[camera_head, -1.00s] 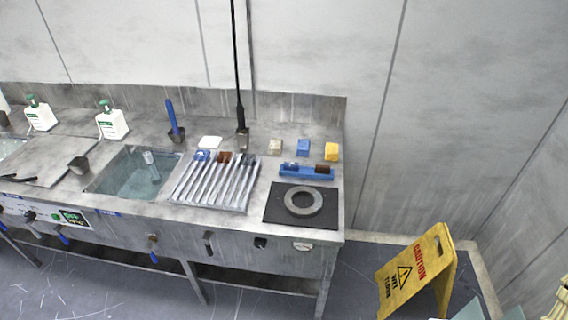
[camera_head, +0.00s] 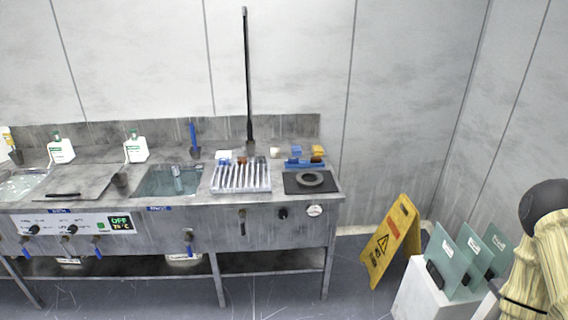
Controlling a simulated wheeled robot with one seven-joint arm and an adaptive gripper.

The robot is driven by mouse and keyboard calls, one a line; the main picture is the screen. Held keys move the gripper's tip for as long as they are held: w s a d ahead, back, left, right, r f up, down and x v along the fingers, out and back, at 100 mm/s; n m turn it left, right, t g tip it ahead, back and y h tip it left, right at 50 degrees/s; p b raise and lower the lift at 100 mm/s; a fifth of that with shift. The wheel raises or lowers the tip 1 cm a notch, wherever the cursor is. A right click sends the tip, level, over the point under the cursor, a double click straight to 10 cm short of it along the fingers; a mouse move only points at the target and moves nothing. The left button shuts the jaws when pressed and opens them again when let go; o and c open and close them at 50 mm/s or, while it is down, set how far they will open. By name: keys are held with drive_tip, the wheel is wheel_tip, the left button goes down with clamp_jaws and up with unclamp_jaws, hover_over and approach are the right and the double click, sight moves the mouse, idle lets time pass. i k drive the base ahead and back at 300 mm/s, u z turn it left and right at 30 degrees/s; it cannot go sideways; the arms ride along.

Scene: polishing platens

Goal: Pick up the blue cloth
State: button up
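A small blue block-like item (camera_head: 296,152), which looks like the folded blue cloth, lies on the back right of the metal bench. It sits between a pale item (camera_head: 275,153) and a yellow item (camera_head: 319,150), behind a blue tray (camera_head: 300,163). It is too small to make out its fabric. Another bit of blue shows at the back of the ribbed rack, and I cannot tell what it is. My gripper is out of view; only a cream and black part of my arm shows at the right edge, far from the bench.
The metal bench (camera_head: 112,207) holds a sink (camera_head: 158,181), a ribbed rack (camera_head: 240,186) and a dark mat with a grey ring (camera_head: 310,178). A yellow caution sign (camera_head: 391,243) and a white stand with glass plates (camera_head: 455,265) are to the right. Open floor lies in front.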

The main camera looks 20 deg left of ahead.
sight(296, 150)
drive_tip(key=k, duration=0.25)
drive_tip(key=u, duration=0.85)
drive_tip(key=i, duration=0.85)
drive_tip(key=u, duration=0.05)
